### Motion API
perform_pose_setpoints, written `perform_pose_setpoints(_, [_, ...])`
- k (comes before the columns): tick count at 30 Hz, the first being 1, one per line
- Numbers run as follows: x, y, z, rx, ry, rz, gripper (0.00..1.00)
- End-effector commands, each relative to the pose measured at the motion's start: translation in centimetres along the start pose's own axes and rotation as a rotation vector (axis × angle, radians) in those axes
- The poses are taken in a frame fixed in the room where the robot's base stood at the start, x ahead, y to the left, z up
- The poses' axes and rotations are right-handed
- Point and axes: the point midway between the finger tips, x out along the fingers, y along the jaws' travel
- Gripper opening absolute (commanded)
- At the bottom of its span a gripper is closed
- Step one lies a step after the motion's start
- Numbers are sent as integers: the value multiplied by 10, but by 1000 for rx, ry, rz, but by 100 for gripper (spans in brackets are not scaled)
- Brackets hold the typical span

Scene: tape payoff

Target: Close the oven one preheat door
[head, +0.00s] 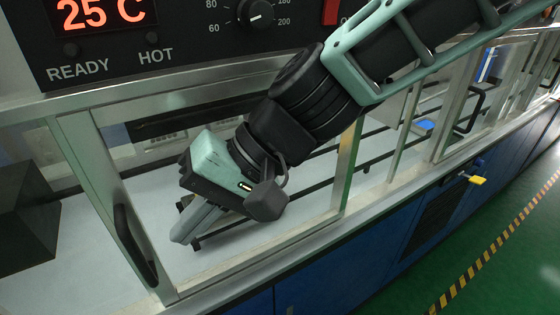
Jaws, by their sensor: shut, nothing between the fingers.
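The oven's dark control panel (190,30) is at the top left. It shows a red "25 C" readout, READY and HOT lamps, and a dial. Below it is a metal-framed door (85,160) with a black upright handle (133,245) on its left side. I cannot tell for sure how far this door stands open. My gripper (188,228) is shut and empty, pointing down and left. It appears within the outline of the frame, right of the handle and apart from it. My arm hides part of the frame's upper right and the space behind.
More metal frames run right, one with a black handle (472,108). A blue item (424,127) lies on the pale surface there. A yellow-handled part (476,180) sticks out from the blue cabinet front (390,255). A dark block (25,210) is at left. Green floor is clear.

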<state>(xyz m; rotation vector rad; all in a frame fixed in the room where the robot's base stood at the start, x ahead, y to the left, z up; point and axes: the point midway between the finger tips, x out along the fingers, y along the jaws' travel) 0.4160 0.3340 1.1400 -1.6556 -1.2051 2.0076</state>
Motion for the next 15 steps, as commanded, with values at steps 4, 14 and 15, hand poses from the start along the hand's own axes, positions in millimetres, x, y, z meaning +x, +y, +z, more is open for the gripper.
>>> perform_pose_setpoints(4, [-27, 1, -1, 1, 8, 2, 0])
perform_pose_setpoints(14, [-84, 2, -2, 3, 9, 3, 0])
perform_pose_setpoints(15, [-88, 1, -2, 2, 7, 3, 0])
